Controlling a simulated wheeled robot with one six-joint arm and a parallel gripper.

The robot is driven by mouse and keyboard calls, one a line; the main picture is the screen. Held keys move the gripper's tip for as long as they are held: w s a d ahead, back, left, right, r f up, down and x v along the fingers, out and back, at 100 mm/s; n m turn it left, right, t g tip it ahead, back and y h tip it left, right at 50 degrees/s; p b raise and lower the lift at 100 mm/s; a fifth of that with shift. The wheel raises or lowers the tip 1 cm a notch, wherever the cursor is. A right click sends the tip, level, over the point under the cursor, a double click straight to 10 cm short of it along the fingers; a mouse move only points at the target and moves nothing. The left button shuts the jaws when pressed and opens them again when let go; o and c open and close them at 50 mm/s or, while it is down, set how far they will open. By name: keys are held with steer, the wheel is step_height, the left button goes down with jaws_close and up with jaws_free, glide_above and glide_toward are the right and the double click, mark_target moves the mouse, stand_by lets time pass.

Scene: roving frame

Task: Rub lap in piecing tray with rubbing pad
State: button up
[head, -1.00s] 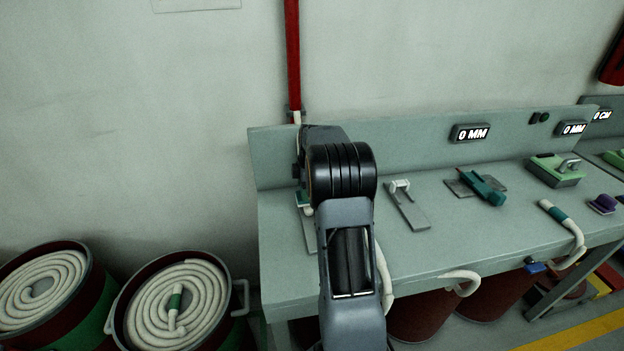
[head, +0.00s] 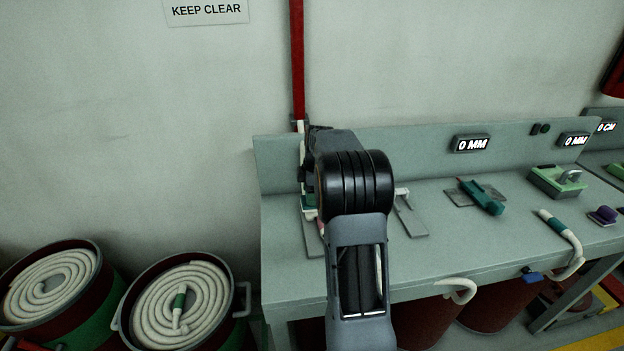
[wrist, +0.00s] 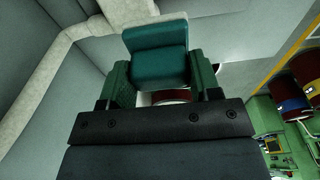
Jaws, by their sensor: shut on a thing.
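In the wrist view my gripper (wrist: 158,76) is shut on a teal block, which looks like the rubbing pad (wrist: 158,52), between its two green fingers. In the head view my arm hides most of the gripper; a little green shows at the bench's left end. A flat grey plate (head: 311,238) lies partly behind my arm there; I cannot tell whether it is the piecing tray. Contact between pad and lap cannot be seen.
The bench (head: 290,275) carries a plate with a white clip (head: 411,218), a teal tool (head: 484,198), a green block with a handle (head: 556,181) and a purple piece (head: 603,215). Cans of coiled strand (head: 180,300) stand at left. A red pipe (head: 298,60) rises behind.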

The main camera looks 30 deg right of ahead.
steer(key=shift+w+a+r+p, duration=0.1)
steer(key=shift+r+p, duration=0.95)
steer(key=shift+r, duration=0.7)
